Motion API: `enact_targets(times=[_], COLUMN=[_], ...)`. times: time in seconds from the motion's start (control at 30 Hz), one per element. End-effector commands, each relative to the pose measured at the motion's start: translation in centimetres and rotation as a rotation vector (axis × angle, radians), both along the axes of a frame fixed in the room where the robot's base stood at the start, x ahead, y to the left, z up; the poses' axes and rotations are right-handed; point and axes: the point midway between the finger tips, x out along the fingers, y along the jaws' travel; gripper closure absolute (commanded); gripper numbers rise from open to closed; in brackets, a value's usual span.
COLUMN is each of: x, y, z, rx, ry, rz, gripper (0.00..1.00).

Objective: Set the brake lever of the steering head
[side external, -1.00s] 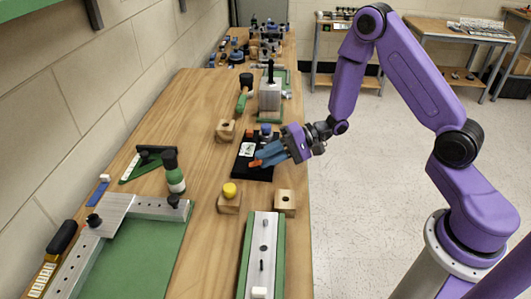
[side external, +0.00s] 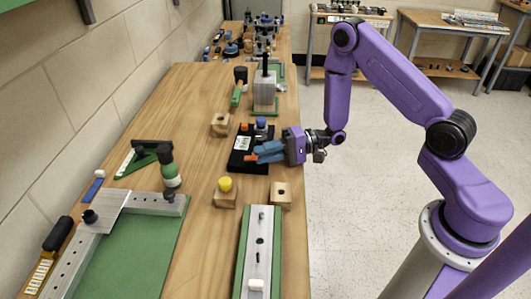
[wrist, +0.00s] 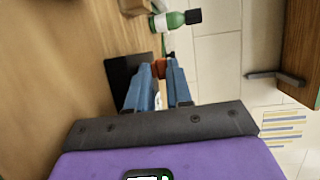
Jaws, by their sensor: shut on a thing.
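A black base (side external: 236,163) with a white label (side external: 243,144) lies on the wooden bench in the side view. A blue knob (side external: 261,124) and a small orange part (side external: 244,128) stand at its far end. My gripper (side external: 258,155) is low over the base's near right part, its blue fingers pointing left. It is shut on an orange piece (side external: 249,158), which looks like the brake lever. In the wrist view the orange piece (wrist: 159,69) shows between the fingertips, beside the black base (wrist: 122,75). The fingers hide most of the piece and its joint to the base.
Wooden blocks stand nearby: one with a yellow knob (side external: 225,190), one with a hole (side external: 281,195), and one behind (side external: 221,125). A grey block on a green plate (side external: 265,92) stands farther back. A green-based rail (side external: 250,255) lies in front. Bare bench lies left of the base.

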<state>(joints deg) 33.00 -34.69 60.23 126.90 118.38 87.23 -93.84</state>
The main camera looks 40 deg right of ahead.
Motion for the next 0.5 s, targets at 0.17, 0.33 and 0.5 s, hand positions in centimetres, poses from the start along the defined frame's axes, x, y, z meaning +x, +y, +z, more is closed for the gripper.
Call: enact_targets(times=[0.17, 0.33, 0.5], x=[0.01, -0.02, -0.07], y=[0.16, 0.11, 0.06], z=[0.22, 0.05, -0.06], rx=[0.004, 0.002, -0.001], ry=[-0.007, -0.002, 0.003], rz=[0.005, 0.003, 0.002], gripper=[0.61, 0.61, 0.61])
